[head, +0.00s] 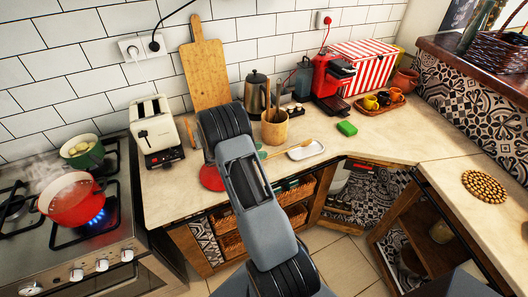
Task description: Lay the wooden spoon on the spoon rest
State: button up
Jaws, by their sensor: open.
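The wooden spoon (287,149) lies on the counter right of my arm, slanting up to the right. Its right end is at the far edge of the white spoon rest (306,151). I cannot tell whether the spoon touches the rest. The spoon rest is a small, pale, shallow dish on the counter, and it looks empty. My arm rises through the middle of the view and covers part of the counter left of the spoon. My gripper is hidden behind the arm, so its fingers do not show.
A red disc (211,177) lies left of my arm. A red pot (71,199) sits over a lit burner at left.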

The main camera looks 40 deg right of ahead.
jog(key=b+v, duration=0.2)
jog(key=v, duration=0.9)
jog(key=shift+w+a, duration=0.1)
jog(key=shift+a, duration=0.15)
